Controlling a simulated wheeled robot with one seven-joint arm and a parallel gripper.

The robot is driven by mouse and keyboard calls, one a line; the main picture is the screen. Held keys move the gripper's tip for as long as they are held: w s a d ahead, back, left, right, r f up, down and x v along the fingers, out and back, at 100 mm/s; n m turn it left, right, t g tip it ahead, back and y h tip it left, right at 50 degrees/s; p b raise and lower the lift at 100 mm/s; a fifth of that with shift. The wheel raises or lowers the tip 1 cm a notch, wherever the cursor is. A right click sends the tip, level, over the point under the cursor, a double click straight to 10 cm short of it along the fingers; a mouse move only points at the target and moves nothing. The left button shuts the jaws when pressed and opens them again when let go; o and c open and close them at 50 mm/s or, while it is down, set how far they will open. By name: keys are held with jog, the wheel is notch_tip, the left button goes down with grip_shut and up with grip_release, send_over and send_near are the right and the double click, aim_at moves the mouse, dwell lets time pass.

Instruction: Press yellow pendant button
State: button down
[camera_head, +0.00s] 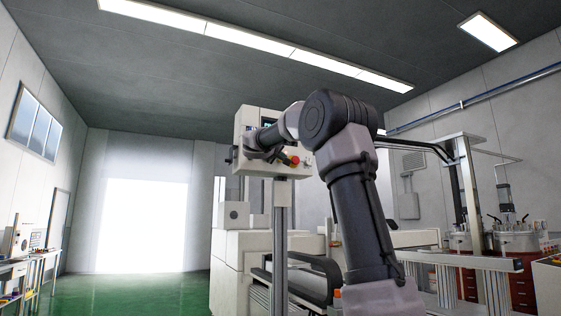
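The pendant (243,118) is a light grey control box on a metal post, near the middle of the head view. It has a small dark screen (268,122) near its top. A red button (295,160) shows low on its right side, with small dark controls beside it. My gripper (236,155) is a small dark shape at the pendant's lower left, in front of or beside the box. Whether it touches the panel, and whether its fingers are open or shut, I cannot tell.
The metal post (280,240) stands below the pendant, in front of white conveyor machinery (238,265). A metal frame (468,195) and large pots (515,242) stand at the right. A workbench (30,265) is at the far left. Green floor (140,293) lies open between.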

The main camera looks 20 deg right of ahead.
jog(key=shift+w, duration=0.1)
jog(key=shift+w, duration=0.3)
jog(key=shift+w, duration=0.45)
dwell(0.6)
dwell(0.4)
jog(key=shift+s, duration=0.85)
jog(key=s, duration=0.5)
jog(key=shift+d, duration=0.1)
dwell(0.6)
